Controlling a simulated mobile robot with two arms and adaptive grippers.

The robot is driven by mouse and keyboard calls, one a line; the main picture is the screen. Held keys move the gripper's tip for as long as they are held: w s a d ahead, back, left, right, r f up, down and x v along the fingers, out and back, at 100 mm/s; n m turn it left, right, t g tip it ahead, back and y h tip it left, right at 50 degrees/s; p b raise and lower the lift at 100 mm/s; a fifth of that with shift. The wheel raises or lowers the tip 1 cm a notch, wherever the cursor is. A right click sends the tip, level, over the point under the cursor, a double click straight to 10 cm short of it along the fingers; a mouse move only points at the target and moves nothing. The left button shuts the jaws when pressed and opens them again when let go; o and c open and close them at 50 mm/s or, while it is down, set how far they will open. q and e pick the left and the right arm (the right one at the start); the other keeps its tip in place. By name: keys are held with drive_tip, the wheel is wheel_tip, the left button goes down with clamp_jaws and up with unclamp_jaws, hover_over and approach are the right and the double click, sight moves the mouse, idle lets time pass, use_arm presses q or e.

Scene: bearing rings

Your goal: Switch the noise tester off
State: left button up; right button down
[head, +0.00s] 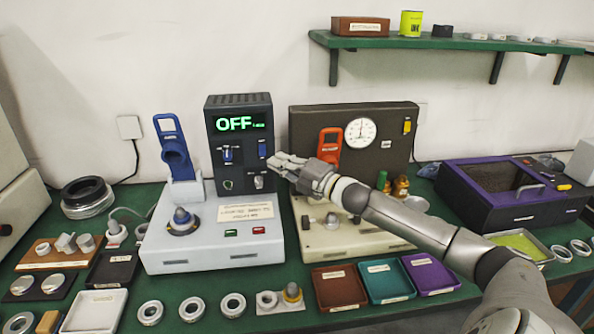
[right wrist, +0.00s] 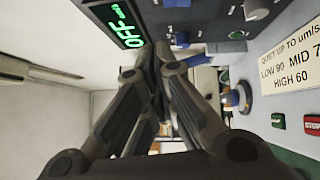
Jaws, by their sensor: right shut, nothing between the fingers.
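The noise tester (head: 238,140) stands left of centre on the green bench, a dark upright panel on a light grey base. Its display (head: 240,124) reads OFF in green, and also shows in the right wrist view (right wrist: 125,25). Below it are blue switches (head: 227,153) and knobs (head: 258,182). The base carries a green button (head: 231,233) and a red button (head: 259,230). My right gripper (head: 277,163) is shut and empty at the panel's right edge; I cannot tell if it touches. In the right wrist view its fingers (right wrist: 153,62) are together. My left gripper is out of view.
A brown dial tester (head: 400,160) with a red lever stands right, behind my right arm. Brown, teal and purple trays (head: 388,297) and several rings line the front edge. A purple-topped dark box (head: 470,195) is far right. A green shelf (head: 440,43) hangs above.

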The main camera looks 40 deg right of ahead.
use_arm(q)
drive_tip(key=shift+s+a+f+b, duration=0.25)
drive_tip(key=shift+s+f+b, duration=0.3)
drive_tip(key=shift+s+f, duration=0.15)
use_arm(e)
drive_tip(key=shift+r+v, duration=0.2)
drive_tip(key=shift+v, duration=1.05)
drive_tip(key=shift+r+v, duration=0.2)
drive_tip(key=shift+v, duration=1.1)
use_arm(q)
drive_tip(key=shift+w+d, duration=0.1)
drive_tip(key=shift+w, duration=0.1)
use_arm(e)
drive_tip(key=shift+s, duration=0.1)
